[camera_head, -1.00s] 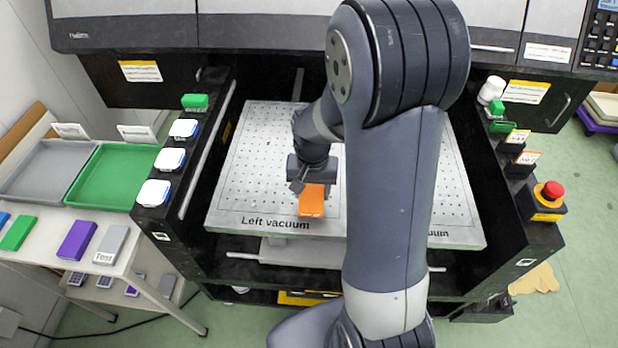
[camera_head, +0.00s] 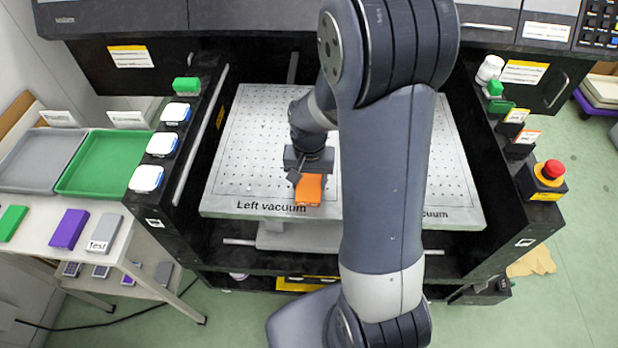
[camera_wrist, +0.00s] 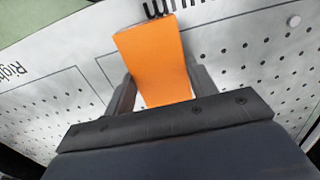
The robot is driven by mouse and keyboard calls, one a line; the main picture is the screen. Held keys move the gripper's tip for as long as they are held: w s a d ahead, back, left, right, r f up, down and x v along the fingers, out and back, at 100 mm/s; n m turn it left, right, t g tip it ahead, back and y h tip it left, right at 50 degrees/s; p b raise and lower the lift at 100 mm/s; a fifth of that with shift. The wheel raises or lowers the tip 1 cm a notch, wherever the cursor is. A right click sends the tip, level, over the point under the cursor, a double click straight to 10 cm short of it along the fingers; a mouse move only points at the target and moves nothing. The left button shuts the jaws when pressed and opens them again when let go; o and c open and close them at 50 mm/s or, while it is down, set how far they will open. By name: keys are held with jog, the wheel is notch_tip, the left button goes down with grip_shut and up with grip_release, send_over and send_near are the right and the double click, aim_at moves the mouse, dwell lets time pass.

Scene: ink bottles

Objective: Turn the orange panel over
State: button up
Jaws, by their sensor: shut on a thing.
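In the wrist view the orange panel (camera_wrist: 154,62) stands out between the two fingers of my gripper (camera_wrist: 158,95), with a plain orange face toward the camera. Its far end reaches over the lettering on the plate. I cannot tell whether the panel touches the plate. The panel's inner end is partly hidden by the gripper.
The perforated plate (camera_head: 240,135) lies between black side walls. A grey tray (camera_head: 40,160), a green tray (camera_head: 100,160) and several coloured panels sit on the left table. My arm hides the plate's middle.

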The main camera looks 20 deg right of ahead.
jog(key=o, duration=1.1)
jog(key=shift+o, duration=0.2)
notch_tip(320, 180, up, 11)
jog(key=shift+f, duration=0.1)
notch_tip(320, 180, down, 10)
jog(key=shift+s+f, duration=0.1)
jog(key=shift+p, duration=0.35)
jog(key=shift+r+p, duration=0.65)
jog(key=shift+r, duration=0.35)
jog(key=shift+f, duration=0.15)
